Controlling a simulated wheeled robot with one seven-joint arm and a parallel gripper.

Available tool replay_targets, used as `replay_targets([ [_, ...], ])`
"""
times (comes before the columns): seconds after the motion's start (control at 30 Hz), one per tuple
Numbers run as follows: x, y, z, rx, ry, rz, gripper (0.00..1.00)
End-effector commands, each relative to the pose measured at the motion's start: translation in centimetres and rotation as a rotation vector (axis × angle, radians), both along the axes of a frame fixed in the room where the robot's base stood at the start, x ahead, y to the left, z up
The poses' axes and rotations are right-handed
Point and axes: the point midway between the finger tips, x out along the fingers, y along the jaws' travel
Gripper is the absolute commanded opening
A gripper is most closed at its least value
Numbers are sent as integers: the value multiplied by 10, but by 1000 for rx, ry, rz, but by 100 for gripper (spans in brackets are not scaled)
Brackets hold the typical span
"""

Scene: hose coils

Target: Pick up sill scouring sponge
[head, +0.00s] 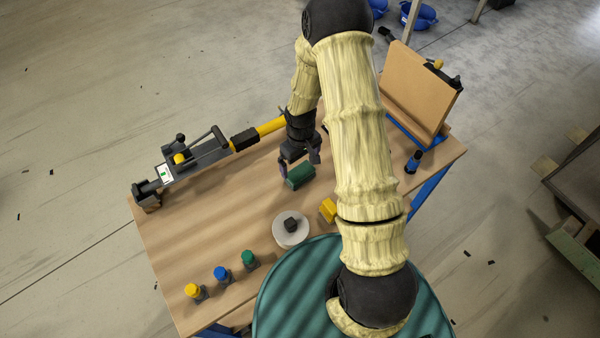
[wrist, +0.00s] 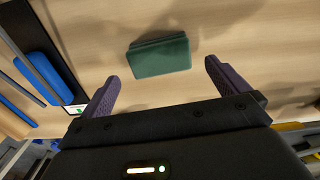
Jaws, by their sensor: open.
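A dark green block (head: 301,176), which looks like the scouring sponge, lies on the wooden tabletop near the middle. In the wrist view the green block (wrist: 160,57) shows whole, lying beyond and between the fingertips. My gripper (head: 300,168) is open and empty, just above and behind the block in the head view. In the wrist view its two purple-grey fingers (wrist: 162,74) stand apart, wider than the block. I see no contact with it. The exact height of the fingers above the table is hard to tell.
A yellow block (head: 328,210) and a white round dish (head: 291,229) with a dark piece lie nearer. Yellow (head: 194,291), blue (head: 221,273) and green-capped (head: 249,259) items stand front left. A long yellow-black tool (head: 195,160) lies along the far edge; a brown board (head: 418,92) stands right.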

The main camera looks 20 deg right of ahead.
Motion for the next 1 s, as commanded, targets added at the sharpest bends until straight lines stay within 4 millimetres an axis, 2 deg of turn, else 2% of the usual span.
replay_targets([
  [0.13, -1, 0, -12, 0, 1, 1, 100],
  [0.57, 0, 0, -16, 0, 1, 1, 100],
  [1.0, 2, 1, -60, -1, 2, 0, 100],
])
